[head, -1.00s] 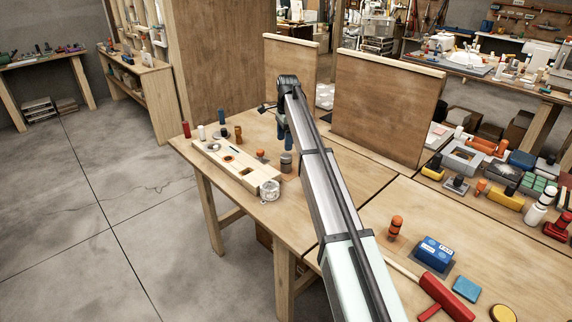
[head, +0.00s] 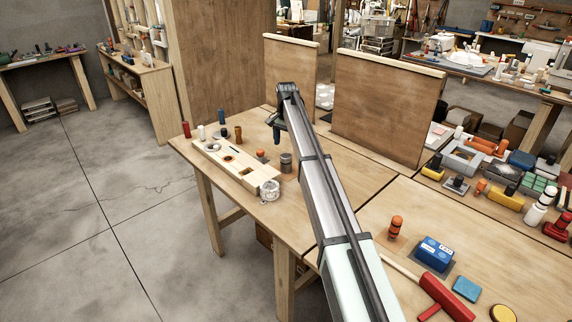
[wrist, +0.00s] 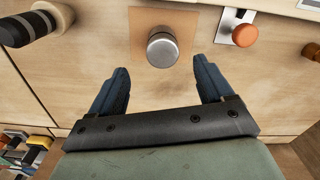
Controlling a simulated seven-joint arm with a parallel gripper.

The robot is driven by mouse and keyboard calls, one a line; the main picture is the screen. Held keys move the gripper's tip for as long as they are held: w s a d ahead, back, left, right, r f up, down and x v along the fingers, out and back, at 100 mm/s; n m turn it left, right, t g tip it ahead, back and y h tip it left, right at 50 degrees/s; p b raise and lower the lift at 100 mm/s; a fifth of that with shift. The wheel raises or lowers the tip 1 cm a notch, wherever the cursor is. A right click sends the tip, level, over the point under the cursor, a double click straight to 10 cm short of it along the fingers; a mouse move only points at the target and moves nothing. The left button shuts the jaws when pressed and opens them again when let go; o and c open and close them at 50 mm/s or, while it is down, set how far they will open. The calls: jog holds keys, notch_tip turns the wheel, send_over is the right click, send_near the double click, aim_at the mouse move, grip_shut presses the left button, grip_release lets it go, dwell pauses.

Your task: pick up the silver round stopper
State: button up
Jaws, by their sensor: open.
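The silver round stopper (wrist: 162,47) stands on a brown patch of the wooden bench in the wrist view, its round top toward the camera. In the head view my gripper (head: 276,134) is above the bench, partly hidden by my arm.
An orange-topped piece (wrist: 244,35) on a pale plate is right of the stopper. A dark-banded cylinder (wrist: 30,27) is at upper left. A long wooden block with holes (head: 232,165) and a clear jar (head: 269,191) are nearby. Upright wooden panels (head: 385,105) stand behind.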

aim_at(286, 155)
jog(key=f, duration=1)
jog(key=shift+w+f, duration=0.1)
jog(key=shift+w, duration=0.1)
jog(key=shift+c, duration=0.2)
jog(key=c, duration=1.3)
